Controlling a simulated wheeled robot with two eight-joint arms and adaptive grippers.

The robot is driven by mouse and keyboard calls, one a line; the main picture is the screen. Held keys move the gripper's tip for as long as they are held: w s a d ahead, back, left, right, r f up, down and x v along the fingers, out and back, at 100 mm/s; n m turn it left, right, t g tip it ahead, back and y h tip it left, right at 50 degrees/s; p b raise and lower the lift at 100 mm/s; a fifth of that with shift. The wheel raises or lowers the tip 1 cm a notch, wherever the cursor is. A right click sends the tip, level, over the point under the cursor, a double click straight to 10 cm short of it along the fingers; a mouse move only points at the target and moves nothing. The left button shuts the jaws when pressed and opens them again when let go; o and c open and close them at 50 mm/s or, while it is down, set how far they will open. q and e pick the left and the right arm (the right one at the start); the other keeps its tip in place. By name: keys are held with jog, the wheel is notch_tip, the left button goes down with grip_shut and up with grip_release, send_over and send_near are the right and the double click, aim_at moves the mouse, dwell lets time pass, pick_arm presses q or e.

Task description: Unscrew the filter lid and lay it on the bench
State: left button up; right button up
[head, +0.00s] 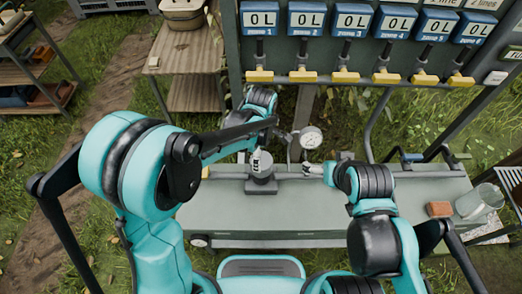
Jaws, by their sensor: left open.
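A dark grey filter housing (262,185) stands upright on the grey-green bench (320,218), near its back edge. My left gripper (258,161) is open directly above the filter, with its pale fingertips pointing down at its top. The gripper and the steep view hide much of the lid, and I cannot tell whether the fingers touch it. My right gripper (311,170) is to the right of the filter, apart from it, above the bench. Its fingers are too small to tell whether they are open.
A round gauge (310,137) stands behind the bench. Yellow valve handles (345,77) line the panel beyond. A brown block (439,209) and a clear jug (480,201) are at the bench's right end. The front middle of the bench is clear.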

aim_at(266, 160)
pick_arm(q)
notch_tip(266, 160, down, 7)
jog(key=shift+r+b, duration=0.1)
jog(key=shift+b, duration=0.8)
jog(key=c, duration=1.3)
jog(key=n, duration=0.2)
jog(key=shift+n+b, duration=0.3)
jog(key=shift+b, duration=0.05)
jog(key=n+b, duration=0.1)
jog(key=n, duration=0.3)
jog(key=shift+n, duration=0.4)
jog(key=n, duration=0.3)
jog(key=n+b, duration=0.1)
jog(key=n, duration=0.3)
jog(key=shift+n, duration=0.3)
jog(key=shift+w+r+p, duration=0.1)
jog(key=shift+r+p, duration=0.25)
